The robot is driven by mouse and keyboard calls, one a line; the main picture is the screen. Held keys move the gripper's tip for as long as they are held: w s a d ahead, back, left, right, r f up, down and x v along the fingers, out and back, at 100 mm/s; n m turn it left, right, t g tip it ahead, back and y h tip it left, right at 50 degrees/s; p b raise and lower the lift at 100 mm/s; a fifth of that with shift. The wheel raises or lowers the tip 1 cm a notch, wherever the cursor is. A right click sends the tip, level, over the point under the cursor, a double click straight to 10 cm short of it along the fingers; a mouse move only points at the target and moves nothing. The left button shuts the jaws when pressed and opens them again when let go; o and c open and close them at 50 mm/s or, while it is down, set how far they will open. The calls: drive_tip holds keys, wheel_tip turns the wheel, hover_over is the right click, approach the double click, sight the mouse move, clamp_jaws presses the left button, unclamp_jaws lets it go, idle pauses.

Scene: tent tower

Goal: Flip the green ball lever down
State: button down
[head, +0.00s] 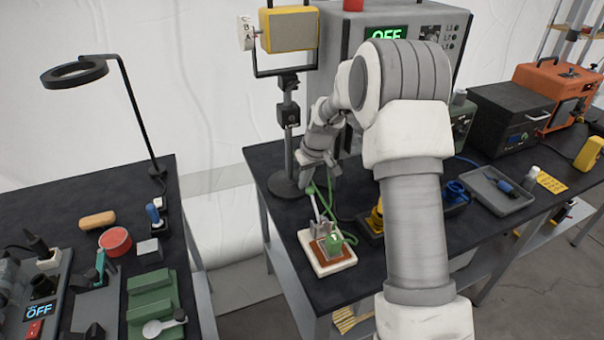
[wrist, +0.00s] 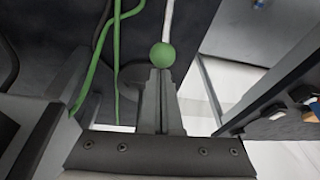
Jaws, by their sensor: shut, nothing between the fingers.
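The green ball (head: 310,189) tops a thin pale lever rising from a small device on a white and brown base (head: 328,262). The lever stands up, leaning a little to the left in the head view. My gripper (wrist: 160,75) is shut and empty. In the wrist view the green ball (wrist: 162,55) sits right at its fingertips, with the pale rod running up beyond it. I cannot tell whether the fingertips touch the ball. In the head view my gripper (head: 318,178) is close to the ball, and its fingertips are hard to make out.
A green cable (wrist: 117,50) loops beside the lever. A lamp stand with a round foot (head: 285,185) is just left of my gripper. A yellow-and-black device (head: 375,220) stands right of the base. A grey cabinet (head: 335,50) stands behind. A gap separates the left table (head: 60,200).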

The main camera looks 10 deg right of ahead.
drive_tip(key=shift+s+d+r, duration=0.15)
drive_tip(key=shift+s+r, duration=0.05)
drive_tip(key=shift+s, duration=0.35)
drive_tip(key=shift+b, duration=0.35)
